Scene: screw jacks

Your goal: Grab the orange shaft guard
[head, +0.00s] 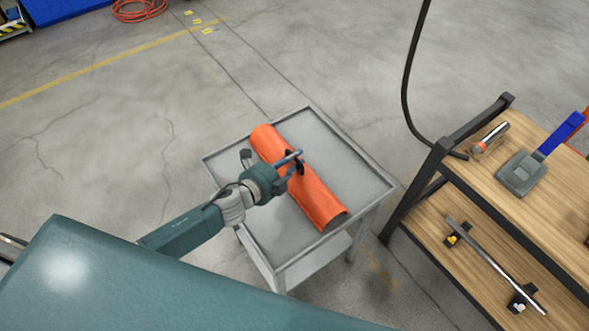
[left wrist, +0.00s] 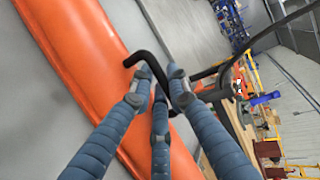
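The orange shaft guard (head: 314,196) is a long, curved shell lying diagonally on the top of a grey metal cart (head: 364,178). It fills much of the left side of the left wrist view (left wrist: 85,60). A thin black bent handle (left wrist: 142,56) stands up from its middle. My left gripper (head: 297,161) reaches in from the left over the middle of the guard. In the left wrist view its three blue-grey fingers (left wrist: 158,85) come together around the handle, with the handle passing between the tips. Whether they grip it firmly is unclear. My right gripper is out of view.
A wooden workbench with a black frame (head: 440,146) stands right of the cart, holding a grey tool with a blue handle (head: 522,172). A metal bar (head: 492,262) lies on its lower shelf. A black cable (head: 405,85) hangs nearby. Open floor lies left.

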